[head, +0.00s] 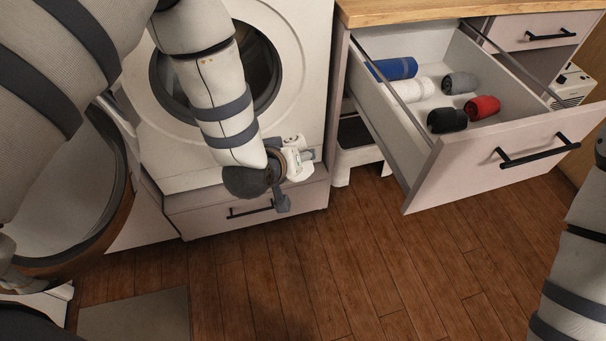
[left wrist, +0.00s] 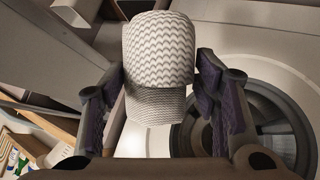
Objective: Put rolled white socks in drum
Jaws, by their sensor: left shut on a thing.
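The rolled white socks (left wrist: 158,50), pale with a fine zigzag pattern, are between the fingers of my left gripper in the left wrist view. My left gripper (head: 298,162) is shut on them, low in front of the washing machine and right of its opening in the head view. The drum (head: 262,72) is the dark round opening in the white machine, partly covered by my left arm. It also shows at the lower right of the left wrist view (left wrist: 258,108). My right arm shows at the right edge of the head view, but its gripper is out of frame.
The round machine door (head: 70,190) stands open at the left. An open drawer (head: 475,165) at the right holds several rolled socks, including blue (head: 392,69), white (head: 413,90), grey (head: 460,83), red (head: 482,107) and black (head: 447,120). Wooden floor (head: 330,260) is clear in front.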

